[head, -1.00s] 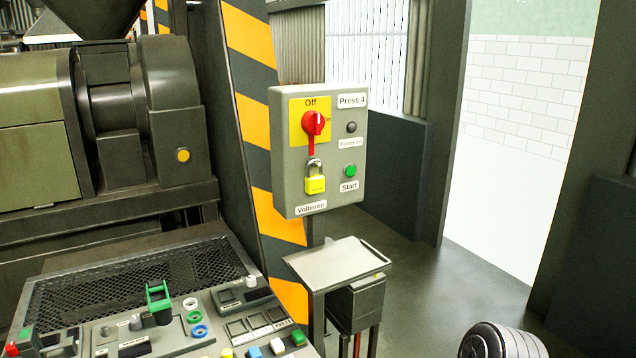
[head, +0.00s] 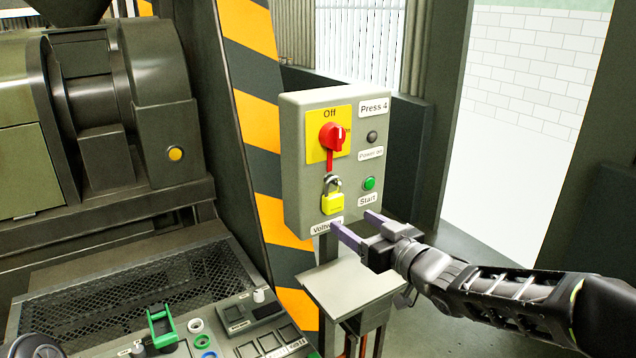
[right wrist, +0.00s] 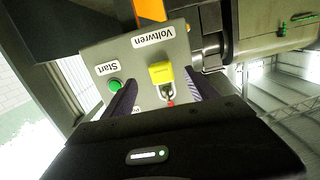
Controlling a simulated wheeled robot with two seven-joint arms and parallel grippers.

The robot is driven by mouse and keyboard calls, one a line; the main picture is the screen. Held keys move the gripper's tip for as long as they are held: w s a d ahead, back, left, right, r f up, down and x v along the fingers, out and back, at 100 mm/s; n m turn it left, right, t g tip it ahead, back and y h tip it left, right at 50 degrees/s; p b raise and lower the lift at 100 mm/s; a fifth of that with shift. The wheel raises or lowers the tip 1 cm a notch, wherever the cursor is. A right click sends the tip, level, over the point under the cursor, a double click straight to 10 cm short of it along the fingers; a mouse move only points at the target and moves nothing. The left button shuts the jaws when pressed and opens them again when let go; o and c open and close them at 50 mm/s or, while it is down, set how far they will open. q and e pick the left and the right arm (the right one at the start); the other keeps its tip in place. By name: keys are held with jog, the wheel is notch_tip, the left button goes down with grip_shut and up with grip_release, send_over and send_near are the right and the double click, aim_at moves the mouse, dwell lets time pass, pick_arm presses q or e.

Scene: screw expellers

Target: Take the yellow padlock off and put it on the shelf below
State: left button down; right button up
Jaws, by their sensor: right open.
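The yellow padlock (head: 332,203) hangs by its shackle from the red rotary switch (head: 332,137), whose lever points down on a yellow plate marked Off. The padlock also shows in the right wrist view (right wrist: 161,73), between the two fingers in the picture. My right gripper (head: 351,222) is open and empty, just below and to the right of the padlock at the box's lower edge. The small grey shelf (head: 345,283) is below the box, partly hidden by the right gripper. My left gripper is not in view.
The grey control box (head: 292,190) carries a green Start button (head: 369,184) and a dark Power on lamp (head: 372,137). A striped post (head: 254,125) stands left of it. A control desk (head: 120,300) fills the lower left. Floor is open at right.

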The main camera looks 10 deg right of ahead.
aim_at(337, 199)
jog(key=shift+s+d+r, duration=0.1)
jog(key=shift+d+r, duration=0.1)
jog(key=shift+r, duration=1.05)
jog(key=shift+x, duration=1.4)
jog(key=shift+s, duration=0.1)
